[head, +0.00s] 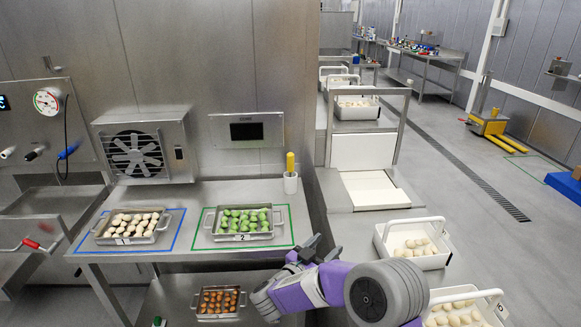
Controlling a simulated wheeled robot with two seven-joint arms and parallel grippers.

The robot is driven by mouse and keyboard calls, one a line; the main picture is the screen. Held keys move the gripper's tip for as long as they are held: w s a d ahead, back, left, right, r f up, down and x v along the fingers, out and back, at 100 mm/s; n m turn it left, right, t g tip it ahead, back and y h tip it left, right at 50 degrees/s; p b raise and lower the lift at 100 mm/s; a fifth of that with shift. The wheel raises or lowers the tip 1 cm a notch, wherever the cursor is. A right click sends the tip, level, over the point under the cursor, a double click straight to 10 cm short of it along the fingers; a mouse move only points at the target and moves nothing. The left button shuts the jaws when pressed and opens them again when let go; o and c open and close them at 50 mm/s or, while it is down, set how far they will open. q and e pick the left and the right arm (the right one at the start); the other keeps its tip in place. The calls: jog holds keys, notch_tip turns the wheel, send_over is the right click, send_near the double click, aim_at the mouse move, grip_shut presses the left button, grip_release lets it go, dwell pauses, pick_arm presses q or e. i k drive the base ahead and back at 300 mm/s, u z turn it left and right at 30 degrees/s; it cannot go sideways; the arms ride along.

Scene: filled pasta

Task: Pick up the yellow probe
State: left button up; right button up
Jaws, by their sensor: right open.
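The yellow probe (290,162) stands upright in a small white holder (291,185) at the right end of the steel shelf, near the back wall. Only its upper yellow part shows; the lower end is hidden in the holder. My right gripper (320,246) is open, in front of the shelf's right front corner. In the picture it is below and a little right of the probe, well apart from it. Nothing shows between its fingers. My left gripper is not in view.
Tray 1 (104,239) with pale pieces and tray 2 (271,234) with green pieces sit on the shelf. A tray of brown pieces (198,310) is lower down. White crates (441,261) stand at right. A fan unit (187,150) is on the wall left of the probe.

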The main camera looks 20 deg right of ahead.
aim_at(289, 155)
jog(key=i, duration=1.5)
